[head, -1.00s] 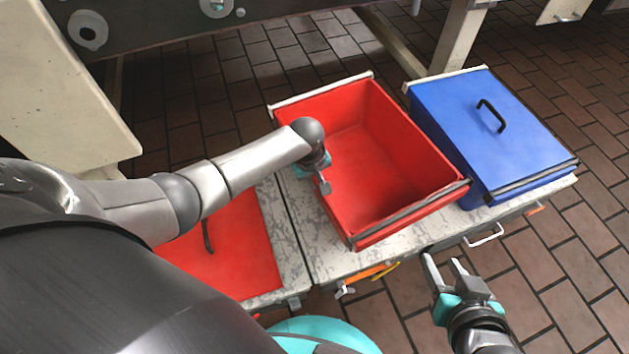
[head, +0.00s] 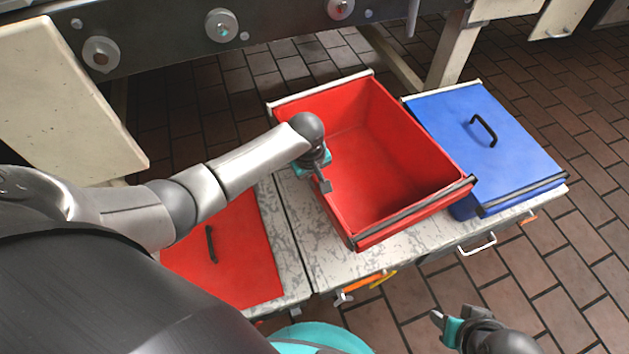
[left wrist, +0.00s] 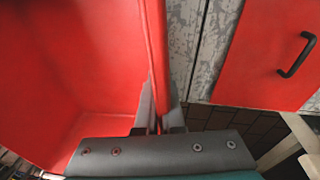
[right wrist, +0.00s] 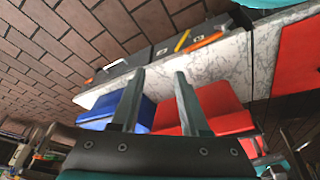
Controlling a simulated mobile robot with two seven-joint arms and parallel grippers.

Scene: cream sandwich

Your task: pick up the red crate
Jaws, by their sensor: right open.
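The open, empty red crate (head: 365,170) is over the pale speckled table, in the middle of the head view. My left gripper (head: 323,184) is at the crate's left wall. In the left wrist view the red crate (left wrist: 70,60) fills the left side. There my left gripper (left wrist: 159,118) has one finger on each side of the thin red wall and looks shut on it. My right gripper (head: 446,317) is low in the head view, apart from the crate and empty. In the right wrist view its two fingers (right wrist: 154,92) are spread, with the red crate (right wrist: 215,108) beyond them.
A blue box with a black lid handle (head: 500,145) stands close on the crate's right. A red panel with a black handle (head: 235,265) lies on the left. The speckled table (head: 335,268) has a white handle (head: 477,245) at its front. Brick floor is free at right.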

